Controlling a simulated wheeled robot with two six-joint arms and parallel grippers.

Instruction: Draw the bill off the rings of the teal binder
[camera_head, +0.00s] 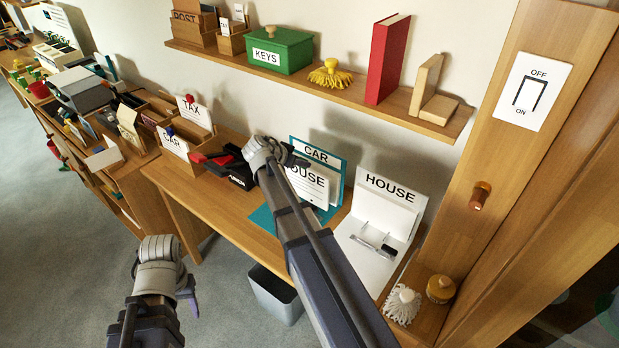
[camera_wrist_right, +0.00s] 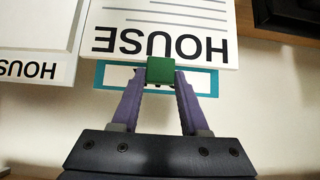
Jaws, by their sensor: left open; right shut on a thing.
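The teal binder (camera_head: 341,167), labelled CAR, stands open on the desk with its cover upright against the wall. A white bill (camera_head: 308,184) headed HOUSE stands in front of the cover. In the right wrist view the bill (camera_wrist_right: 165,20) has a green tab (camera_wrist_right: 161,69) at its top edge, and the teal binder (camera_wrist_right: 209,82) shows behind it. My right gripper (camera_wrist_right: 160,74) is shut on that green tab. The binder's rings are hidden, so I cannot tell whether the bill is still on them. My left gripper (camera_head: 164,280) is open and empty above the floor.
A white binder (camera_head: 387,192) labelled HOUSE lies open to the right, with pens on it. A black hole punch (camera_head: 237,174) and a wooden box with a TAX card (camera_head: 196,113) stand to the left. A shelf (camera_head: 400,101) runs above. A grey bin (camera_head: 275,296) stands below.

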